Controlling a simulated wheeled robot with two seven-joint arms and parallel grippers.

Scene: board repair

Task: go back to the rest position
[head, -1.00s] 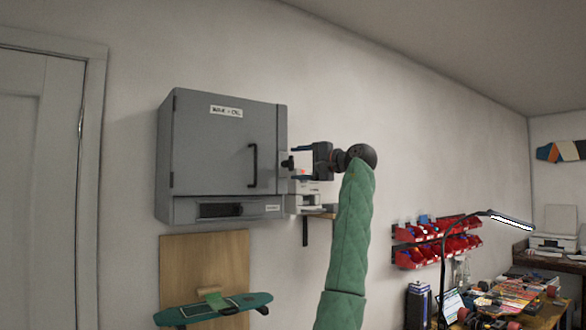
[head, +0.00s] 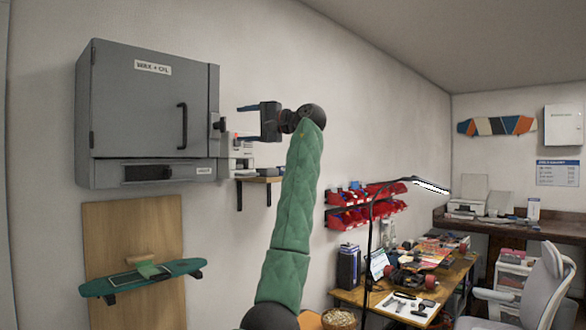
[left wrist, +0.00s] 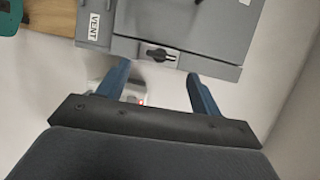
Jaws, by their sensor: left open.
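My left gripper (head: 242,122) is raised beside the right side of the grey wall cabinet (head: 150,105), with its fingers pointing left toward it. It is open and empty, and a gap shows between it and the cabinet. In the left wrist view its two blue fingers (left wrist: 158,88) stand apart with nothing between them. The cabinet's dark knob (left wrist: 158,54) and VENT label (left wrist: 94,27) show beyond them. The cabinet door is shut. My right gripper is not in view.
A green skateboard (head: 145,278) rests on a wooden wall panel (head: 105,226) below the cabinet. Red bins (head: 365,215) hang on the wall. A cluttered workbench (head: 455,280), a lamp (head: 430,185) and an office chair (head: 545,285) stand to the right.

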